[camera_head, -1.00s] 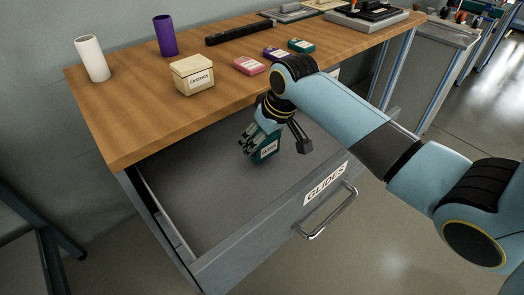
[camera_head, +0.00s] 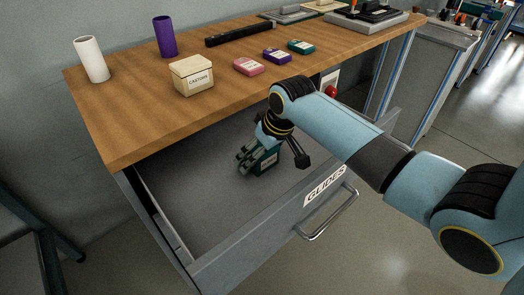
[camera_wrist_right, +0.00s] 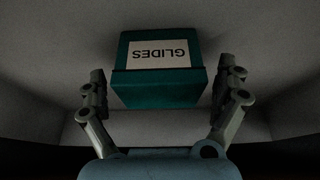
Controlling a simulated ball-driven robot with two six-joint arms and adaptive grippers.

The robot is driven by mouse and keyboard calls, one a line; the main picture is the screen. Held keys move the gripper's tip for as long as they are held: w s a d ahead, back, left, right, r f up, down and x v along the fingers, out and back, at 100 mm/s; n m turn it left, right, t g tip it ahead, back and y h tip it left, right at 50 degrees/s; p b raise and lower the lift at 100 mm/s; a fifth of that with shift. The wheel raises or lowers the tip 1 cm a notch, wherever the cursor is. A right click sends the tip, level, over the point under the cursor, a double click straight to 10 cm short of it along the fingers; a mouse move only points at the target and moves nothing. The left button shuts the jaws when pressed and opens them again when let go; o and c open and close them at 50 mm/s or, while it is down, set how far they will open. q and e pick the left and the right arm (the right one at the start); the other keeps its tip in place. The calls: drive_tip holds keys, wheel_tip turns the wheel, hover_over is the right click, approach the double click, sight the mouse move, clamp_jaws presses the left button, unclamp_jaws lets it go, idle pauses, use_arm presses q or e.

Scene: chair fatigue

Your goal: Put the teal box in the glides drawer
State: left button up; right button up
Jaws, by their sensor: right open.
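The teal box (camera_wrist_right: 158,88) with a GLIDES label stands in the open drawer. In the head view the teal box (camera_head: 265,163) is partly hidden by my right gripper. The glides drawer (camera_head: 190,205) is pulled out under the tabletop, with a GLIDES label on its front. My right gripper (camera_head: 272,163) reaches down into the drawer around the box. In the right wrist view my right gripper (camera_wrist_right: 168,88) is open, one finger on each side of the box, with gaps visible. My left gripper is not in view.
On the wooden tabletop (camera_head: 130,120) stand a cream CASTORS box (camera_head: 193,77), a white cylinder (camera_head: 92,60), a purple cylinder (camera_head: 165,37) and small pink (camera_head: 248,67), purple (camera_head: 277,55) and teal (camera_head: 301,47) boxes. A metal handle (camera_head: 328,212) sticks out from the drawer front. The drawer's left part is empty.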

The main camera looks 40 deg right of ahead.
drive_tip(key=p+v, duration=0.2)
drive_tip(key=v, duration=1)
drive_tip(key=shift+p, duration=0.3)
drive_tip(key=shift+w+r, duration=0.1)
drive_tip(key=shift+r, duration=0.05)
